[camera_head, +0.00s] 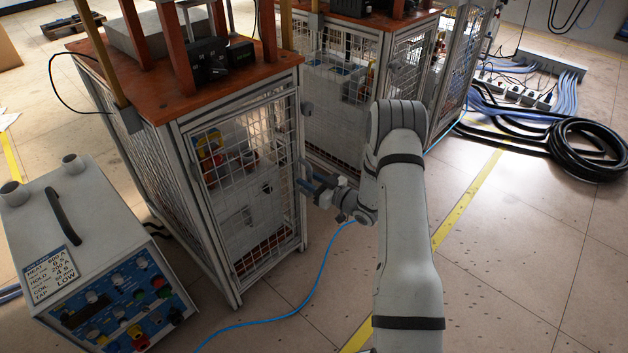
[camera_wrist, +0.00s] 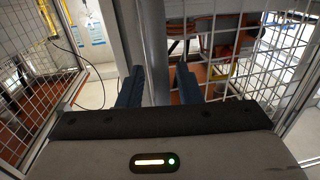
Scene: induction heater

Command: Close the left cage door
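The left cage (camera_head: 150,155) has a grey-framed wire-mesh door (camera_head: 238,185) on its front, with an upright handle (camera_head: 303,190) near the door's right edge. The door looks flush or nearly flush with the frame; I cannot tell whether a small gap remains. My gripper (camera_head: 312,186) is at the handle side of the door, reaching in from the right. In the wrist view, the blue fingers of my gripper (camera_wrist: 159,88) stand apart, with a grey upright bar (camera_wrist: 155,50) showing between them. Contact between fingers and bar cannot be made out.
A grey heater control unit (camera_head: 90,265) stands on the floor left of the cage. A second mesh cage (camera_head: 340,90) stands behind to the right. A blue cable (camera_head: 310,290) crosses the floor below my arm.

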